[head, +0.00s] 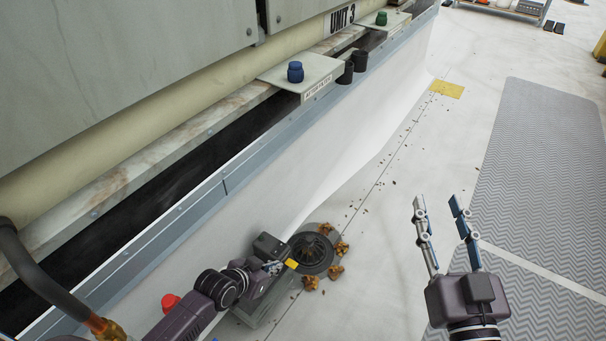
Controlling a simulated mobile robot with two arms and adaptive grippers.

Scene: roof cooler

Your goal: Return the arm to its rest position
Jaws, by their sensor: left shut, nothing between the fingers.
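My left arm comes in from the lower left, and its gripper (275,267) is low over the roof beside a round dark drain grate (312,252). Its fingers look closed with nothing visible between them; they are small and partly hidden by the gripper body. I cannot tell whether it touches anything. My right gripper (437,201) is at the lower right, fingers pointing up the picture, spread apart and empty over the pale roof and the edge of a grey walkway mat (540,170).
Brown leaf clumps (341,248) lie around the grate. A large grey unit (120,70) and its white-sided curb fill the left. A ledge plate (300,75) holds a blue cap (295,72); a green cap (381,18) sits farther back. A red object (170,302) is near my left arm. Centre roof is mostly clear.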

